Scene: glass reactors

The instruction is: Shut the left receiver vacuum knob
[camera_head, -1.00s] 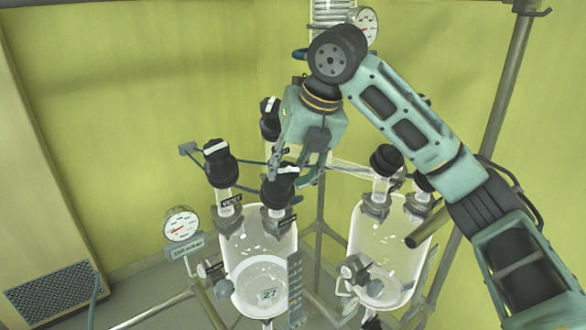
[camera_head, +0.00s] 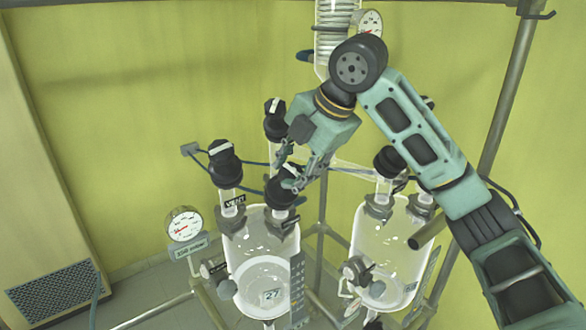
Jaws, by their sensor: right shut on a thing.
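A second black knob (camera_head: 222,160) with a white bar stands to the left, above a label reading VENT. My left gripper is not in view.
A right glass receiver (camera_head: 383,245) with its own black knobs stands beside the left one, below my right arm. A dial gauge (camera_head: 184,224) is at the left. Another black knob (camera_head: 275,122) and thin tubes lie behind the gripper.

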